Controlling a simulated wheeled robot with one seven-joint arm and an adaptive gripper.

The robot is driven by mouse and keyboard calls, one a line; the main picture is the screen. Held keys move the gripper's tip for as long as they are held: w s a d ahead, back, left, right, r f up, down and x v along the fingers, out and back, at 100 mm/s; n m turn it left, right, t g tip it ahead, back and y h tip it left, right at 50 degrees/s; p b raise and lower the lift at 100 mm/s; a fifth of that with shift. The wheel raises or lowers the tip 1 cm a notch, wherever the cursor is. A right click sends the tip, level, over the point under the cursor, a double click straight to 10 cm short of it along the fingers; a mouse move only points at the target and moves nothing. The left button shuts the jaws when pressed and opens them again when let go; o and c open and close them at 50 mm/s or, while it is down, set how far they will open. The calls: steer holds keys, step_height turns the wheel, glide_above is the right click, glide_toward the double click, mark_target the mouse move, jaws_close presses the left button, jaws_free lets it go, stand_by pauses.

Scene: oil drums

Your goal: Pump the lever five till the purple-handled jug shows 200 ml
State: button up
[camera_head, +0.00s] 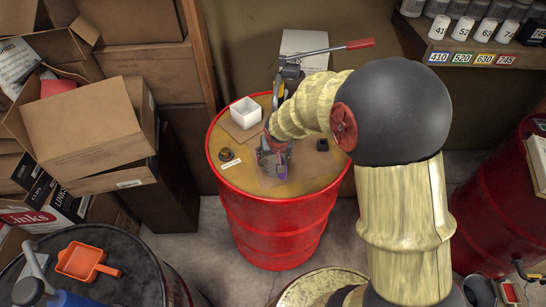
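A red drum (275,222) stands in the middle with a tan top. On it is a hand pump, with its lever (325,49) reaching to the right and ending in a red grip (360,44). A jug (268,158) with a purple handle (281,173) stands on the drum's front part. Its scale and contents are too small to read. My arm comes in from the right, and my gripper (277,138) is at the pump, just above and behind the jug. My arm and wrist hide most of the pump body. I cannot see whether the fingers are open or touching anything.
On the drum top are a white open box (245,112), a dark cap (227,154) and a small black block (322,145). Cardboard boxes (88,128) crowd the left. A black drum (120,255) holds an orange scoop (84,262). Another red drum (510,205) stands right, below a shelf (480,52).

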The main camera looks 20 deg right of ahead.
steer(key=shift+s, duration=0.1)
steer(key=o, duration=1.3)
steer(key=v, duration=1.2)
